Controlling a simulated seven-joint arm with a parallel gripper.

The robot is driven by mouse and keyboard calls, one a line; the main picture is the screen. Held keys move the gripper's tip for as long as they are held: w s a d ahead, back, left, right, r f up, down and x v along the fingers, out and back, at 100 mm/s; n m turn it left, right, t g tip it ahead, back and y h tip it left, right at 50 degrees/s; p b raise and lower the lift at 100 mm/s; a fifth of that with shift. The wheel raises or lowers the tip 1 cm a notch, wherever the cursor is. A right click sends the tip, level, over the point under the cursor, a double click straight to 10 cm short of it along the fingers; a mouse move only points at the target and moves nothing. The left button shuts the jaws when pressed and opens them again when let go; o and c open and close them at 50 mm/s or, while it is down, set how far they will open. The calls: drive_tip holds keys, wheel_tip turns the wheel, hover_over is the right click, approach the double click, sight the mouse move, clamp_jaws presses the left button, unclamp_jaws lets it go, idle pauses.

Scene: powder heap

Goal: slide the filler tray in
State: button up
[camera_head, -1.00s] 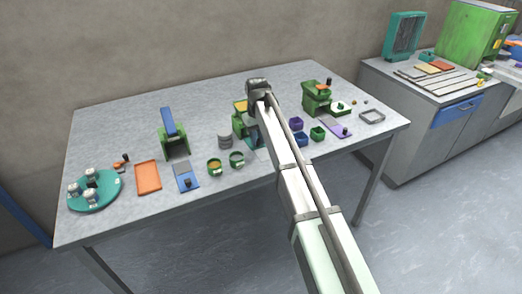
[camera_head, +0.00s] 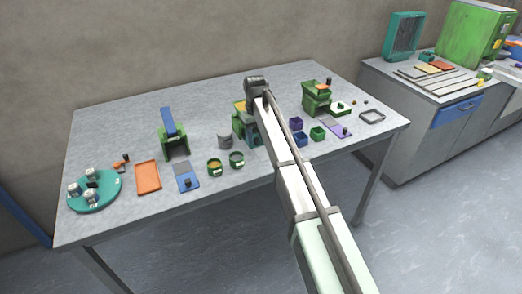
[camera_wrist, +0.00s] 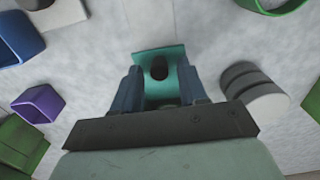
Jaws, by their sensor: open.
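The filler tray, as far as I can tell, is the teal tray (camera_wrist: 160,58) with a dark knob in the wrist view. My gripper (camera_wrist: 160,88) is open, with one finger on each side of the tray's near part and the knob between them. I cannot tell whether the fingers touch it. In the head view, my arm covers much of this spot. Teal (camera_head: 254,136) shows beside a green machine with a yellow top (camera_head: 239,117), which is partly hidden. How far the tray is inside the machine cannot be told.
A grey ribbed cylinder (camera_wrist: 254,92) stands close right of my gripper in the wrist view. A purple bin (camera_wrist: 40,103) is to the left.

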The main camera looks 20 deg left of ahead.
drive_tip(key=shift+r, duration=0.15)
drive_tip(key=shift+r, duration=3.6)
drive_tip(key=shift+d, duration=0.15)
